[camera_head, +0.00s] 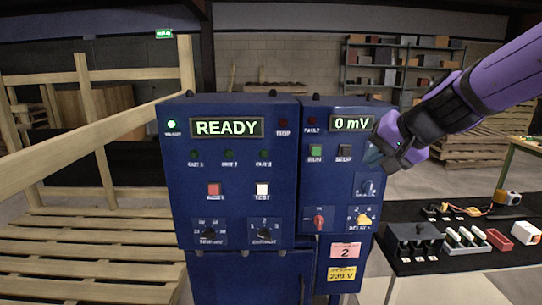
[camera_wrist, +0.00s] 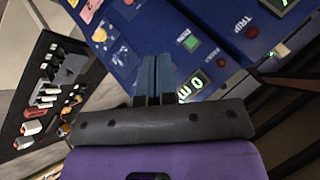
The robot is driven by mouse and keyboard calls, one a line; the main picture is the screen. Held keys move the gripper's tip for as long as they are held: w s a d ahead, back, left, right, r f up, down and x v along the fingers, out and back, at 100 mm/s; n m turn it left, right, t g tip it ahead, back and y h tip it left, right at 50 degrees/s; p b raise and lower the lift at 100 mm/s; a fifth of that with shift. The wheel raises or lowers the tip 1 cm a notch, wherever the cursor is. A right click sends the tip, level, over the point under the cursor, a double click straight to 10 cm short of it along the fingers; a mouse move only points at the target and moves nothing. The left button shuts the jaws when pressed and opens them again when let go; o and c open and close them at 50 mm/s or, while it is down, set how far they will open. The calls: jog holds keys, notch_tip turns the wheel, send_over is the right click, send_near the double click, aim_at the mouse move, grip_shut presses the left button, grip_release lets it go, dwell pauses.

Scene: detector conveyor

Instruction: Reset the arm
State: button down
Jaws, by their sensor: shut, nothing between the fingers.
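My purple arm reaches in from the upper right in the head view. My gripper (camera_head: 374,157) is in front of the right part of the blue control cabinet (camera_head: 240,150), near its "0 mV" display (camera_head: 352,123). In the wrist view my gripper (camera_wrist: 157,62) shows its blue-grey fingers side by side, shut and empty. The cabinet face lies beyond them, with the green RUN button (camera_wrist: 191,43) to the right of the fingertips. I cannot tell from these views whether the fingertips touch the cabinet.
The "READY" display (camera_head: 227,127) and green ready lamp (camera_head: 171,125) are lit. A black table (camera_head: 500,262) with several small parts stands at right. A wooden frame (camera_head: 90,170) stands at left. Shelves (camera_head: 400,65) stand behind. Floor shows between the cabinet and the shelves.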

jog(key=s+d+n+g+h, duration=0.1)
jog(key=s+d, duration=0.3)
jog(key=s, duration=0.7)
jog(key=s+d+n+g+h, duration=0.1)
jog(key=s+d+n+h, duration=0.2)
jog(key=s, duration=0.8)
jog(key=shift+d+n+h, duration=0.4)
jog(key=shift+d, duration=0.45)
jog(key=shift+f, duration=0.1)
